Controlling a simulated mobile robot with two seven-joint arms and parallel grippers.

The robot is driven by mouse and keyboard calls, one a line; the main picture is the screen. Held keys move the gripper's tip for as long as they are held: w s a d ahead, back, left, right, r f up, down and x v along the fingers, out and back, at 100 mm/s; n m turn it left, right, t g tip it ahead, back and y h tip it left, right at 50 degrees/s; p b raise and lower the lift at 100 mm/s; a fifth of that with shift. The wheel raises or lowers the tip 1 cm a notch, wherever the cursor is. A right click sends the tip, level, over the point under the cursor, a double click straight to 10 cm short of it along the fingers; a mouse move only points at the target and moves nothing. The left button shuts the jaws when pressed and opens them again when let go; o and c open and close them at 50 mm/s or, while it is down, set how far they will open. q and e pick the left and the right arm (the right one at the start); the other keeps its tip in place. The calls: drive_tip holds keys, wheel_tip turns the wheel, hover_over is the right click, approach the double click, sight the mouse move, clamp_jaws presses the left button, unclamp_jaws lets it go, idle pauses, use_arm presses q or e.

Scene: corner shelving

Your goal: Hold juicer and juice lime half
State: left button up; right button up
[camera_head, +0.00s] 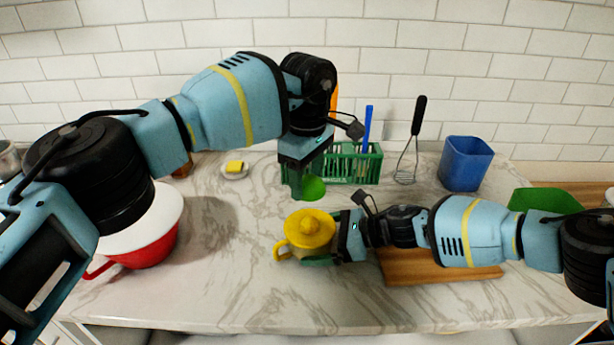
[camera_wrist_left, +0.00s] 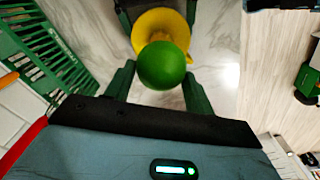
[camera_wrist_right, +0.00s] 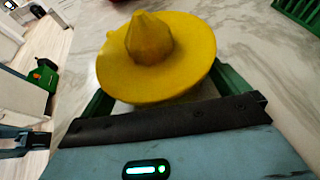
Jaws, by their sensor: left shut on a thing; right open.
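The yellow juicer (camera_head: 309,229) with a pointed cone stands upright on the marble counter; its handle points left. My left gripper (camera_head: 301,186) points down and is shut on the green lime half (camera_head: 313,188), above and behind the juicer. The left wrist view shows the lime half (camera_wrist_left: 165,65) at the fingertips, in front of the juicer's yellow rim (camera_wrist_left: 160,25). My right gripper (camera_head: 326,240) comes in from the right and is open, its fingers on either side of the juicer. In the right wrist view the juicer's wide top (camera_wrist_right: 160,55) hides where the fingers meet the body.
A wooden cutting board (camera_head: 440,270) lies right of the juicer, under my right arm.

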drive_tip(key=v, duration=1.1)
drive_tip(key=shift+d, duration=0.1)
